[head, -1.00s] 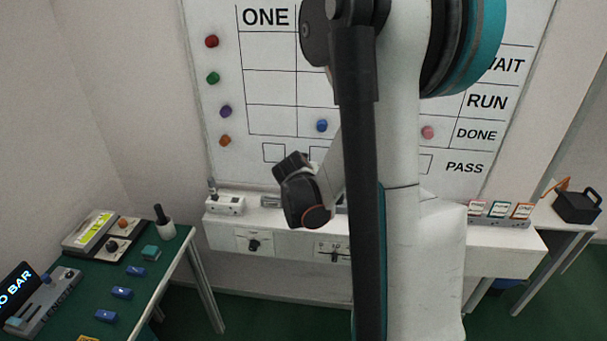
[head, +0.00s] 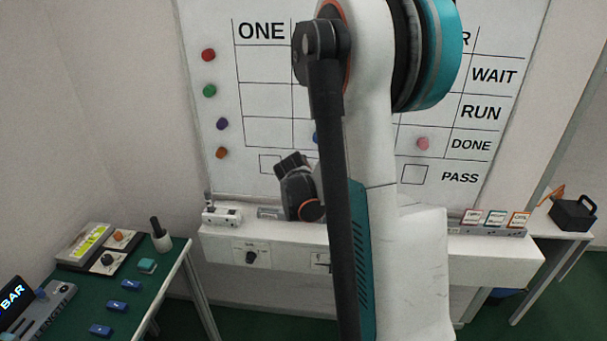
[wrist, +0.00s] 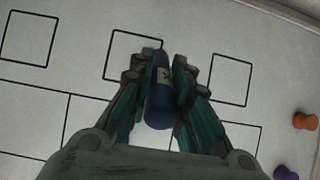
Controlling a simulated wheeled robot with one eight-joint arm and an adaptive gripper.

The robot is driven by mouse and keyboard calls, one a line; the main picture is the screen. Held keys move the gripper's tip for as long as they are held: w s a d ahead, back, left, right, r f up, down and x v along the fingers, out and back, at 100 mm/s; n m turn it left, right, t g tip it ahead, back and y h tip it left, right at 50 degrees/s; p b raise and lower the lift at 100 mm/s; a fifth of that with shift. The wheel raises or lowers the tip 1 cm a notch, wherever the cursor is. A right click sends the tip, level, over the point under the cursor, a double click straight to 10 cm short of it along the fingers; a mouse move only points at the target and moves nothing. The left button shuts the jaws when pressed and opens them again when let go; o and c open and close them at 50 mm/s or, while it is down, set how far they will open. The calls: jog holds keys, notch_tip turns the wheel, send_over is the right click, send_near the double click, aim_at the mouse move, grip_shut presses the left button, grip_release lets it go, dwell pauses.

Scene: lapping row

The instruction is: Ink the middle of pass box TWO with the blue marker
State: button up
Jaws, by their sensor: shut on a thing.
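My gripper (wrist: 158,80) is shut on the blue marker (wrist: 160,95), which has a pale label and points at the whiteboard. In the wrist view, which sees the board turned over, the marker's far end overlaps the right side of pass box TWO (wrist: 109,55). I cannot tell whether it touches the board. No ink shows in the visible part of that box. In the head view my gripper's body (head: 298,195) is low at the board, and my arm hides box TWO and the marker.
The whiteboard (head: 215,178) carries several magnets, including an orange one (head: 221,152) and a pink one (head: 423,143). Below it a white ledge (head: 222,245) holds a small block (head: 222,216) and cards (head: 495,219). A green table (head: 75,285) with devices stands at left.

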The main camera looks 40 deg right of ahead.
jog(key=shift+w+d, duration=0.45)
jog(key=shift+d, duration=0.15)
dwell(0.6)
jog(key=shift+s+d, duration=2.3)
jog(key=shift+s, duration=0.5)
jog(key=shift+w+a+r+b, duration=0.15)
jog(key=shift+w+a+b, duration=0.05)
jog(key=shift+w+a, duration=0.7)
jog(key=shift+w+a+r+b, duration=0.2)
jog(key=shift+w+a, duration=0.45)
jog(key=shift+w, duration=0.3)
jog(key=shift+w+a+r+b, duration=0.15)
jog(key=shift+w+a, duration=0.65)
jog(key=shift+w, duration=0.15)
jog(key=shift+r+p, duration=0.35)
jog(key=shift+r, duration=0.2)
jog(key=s+d, duration=0.4)
jog(key=s, duration=0.1)
jog(key=shift+s+d+b, duration=0.3)
jog(key=shift+d, duration=0.1)
jog(key=shift+a, duration=0.1)
jog(key=shift+s+a, duration=1.95)
jog(key=shift+a, duration=0.3)
